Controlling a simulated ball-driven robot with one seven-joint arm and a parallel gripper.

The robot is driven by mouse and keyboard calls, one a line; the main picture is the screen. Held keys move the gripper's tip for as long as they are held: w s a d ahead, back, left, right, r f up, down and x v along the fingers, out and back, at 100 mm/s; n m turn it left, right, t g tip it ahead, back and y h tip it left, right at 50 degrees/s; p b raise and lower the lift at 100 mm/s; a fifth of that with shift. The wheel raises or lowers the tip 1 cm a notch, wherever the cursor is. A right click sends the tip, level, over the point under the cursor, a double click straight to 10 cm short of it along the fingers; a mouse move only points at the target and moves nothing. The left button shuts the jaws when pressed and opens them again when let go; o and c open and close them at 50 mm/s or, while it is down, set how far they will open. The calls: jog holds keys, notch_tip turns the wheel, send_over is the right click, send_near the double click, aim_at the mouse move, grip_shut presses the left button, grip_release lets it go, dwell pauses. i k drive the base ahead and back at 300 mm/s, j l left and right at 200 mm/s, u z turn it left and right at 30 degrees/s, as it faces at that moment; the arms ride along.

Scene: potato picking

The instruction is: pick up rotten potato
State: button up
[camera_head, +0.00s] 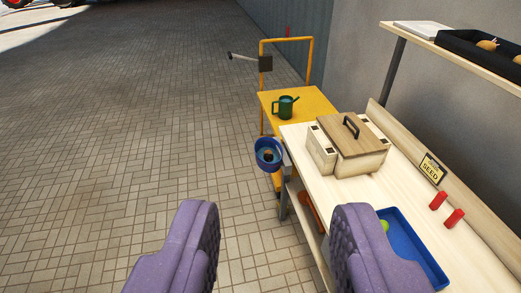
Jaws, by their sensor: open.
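My gripper (278,210) shows at the bottom as two wide-apart purple padded fingers. It is open, with only floor and the edge of the bench between the fingers. Two brownish potato-like things lie in the black tray (462,42) on the upper shelf at the top right. One potato (488,44) shows its top and the other (518,59) is cut off by the picture edge. I cannot tell whether either is rotten. My gripper is well away from them. My right finger hides part of a blue tray (425,262) that holds a small green thing (384,226).
The wooden bench (315,185) carries a lidded wooden box (350,150), a "SEED" sign (432,169) and two red cylinders (438,200). A blue round container (267,148) hangs at its left end. A yellow cart (318,103) holds a green watering can (285,106). The paved floor at left is clear.

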aim_at(268, 155)
jog(key=k+j+z, duration=0.1)
jog(key=z, duration=0.35)
jog(key=k+z, duration=0.15)
jog(key=z, duration=0.3)
jog(key=k+z, duration=0.2)
jog(key=k, duration=0.3)
jog(key=k+l+z, duration=0.2)
jog(key=k, duration=0.3)
jog(key=k+l+z, duration=0.2)
jog(key=k, duration=0.25)
jog(key=u, duration=1.25)
jog(key=i, duration=3.25)
jog(key=l+z, duration=0.05)
jog(key=l, duration=0.1)
